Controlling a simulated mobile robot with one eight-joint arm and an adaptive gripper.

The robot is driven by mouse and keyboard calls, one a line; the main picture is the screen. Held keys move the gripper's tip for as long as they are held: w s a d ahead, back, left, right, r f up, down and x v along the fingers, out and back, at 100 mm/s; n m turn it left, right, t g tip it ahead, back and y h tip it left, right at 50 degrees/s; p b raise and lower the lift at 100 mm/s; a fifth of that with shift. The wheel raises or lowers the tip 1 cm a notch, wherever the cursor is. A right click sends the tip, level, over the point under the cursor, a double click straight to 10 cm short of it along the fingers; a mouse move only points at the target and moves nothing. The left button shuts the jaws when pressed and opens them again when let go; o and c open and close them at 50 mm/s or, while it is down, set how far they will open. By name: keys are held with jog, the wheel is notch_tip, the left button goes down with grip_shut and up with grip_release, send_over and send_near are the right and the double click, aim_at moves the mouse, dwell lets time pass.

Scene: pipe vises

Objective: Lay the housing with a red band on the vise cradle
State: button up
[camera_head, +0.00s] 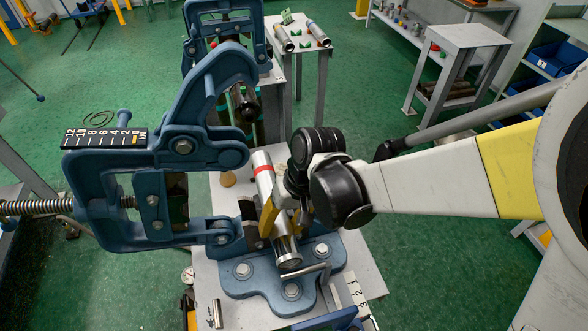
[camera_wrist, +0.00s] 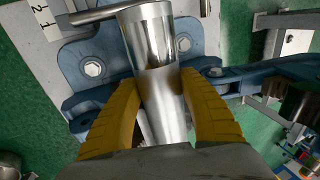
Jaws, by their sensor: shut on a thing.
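The housing with a red band (camera_head: 264,183) is a silver tube. Its red band shows near its far end in the head view. My gripper (camera_head: 284,214) is shut on the housing, with a yellow finger on each side. In the wrist view the housing (camera_wrist: 152,50) lies between the two yellow fingers of my gripper (camera_wrist: 160,88); the band is out of sight there. The near end is over the blue vise base (camera_head: 265,283). The dark vise cradle (camera_head: 249,212) shows just left of the tube, partly hidden. I cannot tell whether the housing touches it.
The tall blue vise frame (camera_head: 150,190) stands open at the left, with a scale plate (camera_head: 104,138) on top. A second blue vise (camera_head: 230,22) stands behind. A small table (camera_head: 300,62) at the back holds other tubes. A grey stand (camera_head: 465,38) is at the right.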

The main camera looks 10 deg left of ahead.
jog(key=o, duration=1.4)
jog(key=shift+o, duration=0.2)
jog(key=v, duration=1.2)
